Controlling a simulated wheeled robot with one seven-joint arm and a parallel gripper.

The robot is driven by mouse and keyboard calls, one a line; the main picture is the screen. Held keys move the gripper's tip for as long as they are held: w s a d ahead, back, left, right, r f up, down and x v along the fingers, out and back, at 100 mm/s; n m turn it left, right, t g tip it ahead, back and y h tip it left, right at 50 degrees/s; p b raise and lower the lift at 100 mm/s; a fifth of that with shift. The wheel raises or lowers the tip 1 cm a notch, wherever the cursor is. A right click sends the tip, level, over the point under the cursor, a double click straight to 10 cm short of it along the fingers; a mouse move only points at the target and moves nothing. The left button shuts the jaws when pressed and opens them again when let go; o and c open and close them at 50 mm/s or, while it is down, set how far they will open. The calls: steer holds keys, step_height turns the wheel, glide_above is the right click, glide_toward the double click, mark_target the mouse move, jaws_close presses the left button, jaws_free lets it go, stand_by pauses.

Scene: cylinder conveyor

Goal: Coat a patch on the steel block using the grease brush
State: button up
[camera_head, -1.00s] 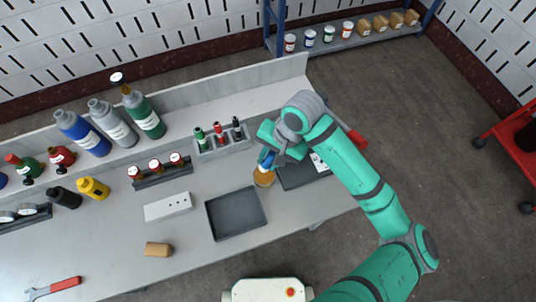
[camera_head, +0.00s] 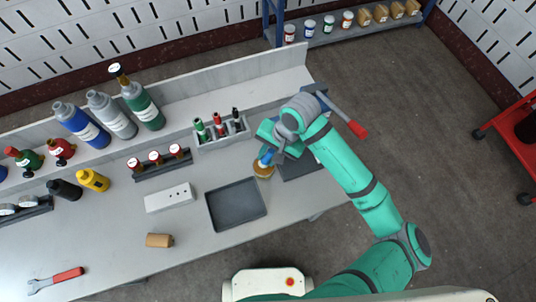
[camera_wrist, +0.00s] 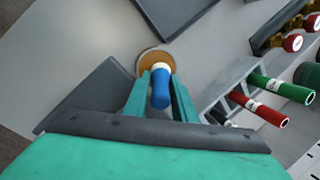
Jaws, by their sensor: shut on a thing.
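My gripper (camera_wrist: 158,95) is shut on a blue-handled tool (camera_wrist: 160,98) with a white collar, which seems to be the grease brush; its blue handle also shows in the head view (camera_head: 266,157). The handle points down over a round tan thing with a pale rim (camera_wrist: 142,60), which looks like a grease pot and also shows in the head view (camera_head: 263,171). The brush tip is hidden, so I cannot tell whether it touches the tan surface. A light grey block with dark holes (camera_head: 169,197), probably the steel block, lies left of the gripper, apart from it.
A dark tray (camera_head: 236,228) lies between the block and my arm. A dark plate (camera_head: 300,168) is partly under my gripper. A rack (camera_head: 210,141) holds green, red and black handles. Bottles (camera_head: 80,124) stand at the back left. Table space in front of the block is mostly free.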

mark_target(268, 151)
steer(key=shift+f, duration=0.5)
stand_by(0.8)
stand_by(0.4)
steer(key=shift+r, duration=3.5)
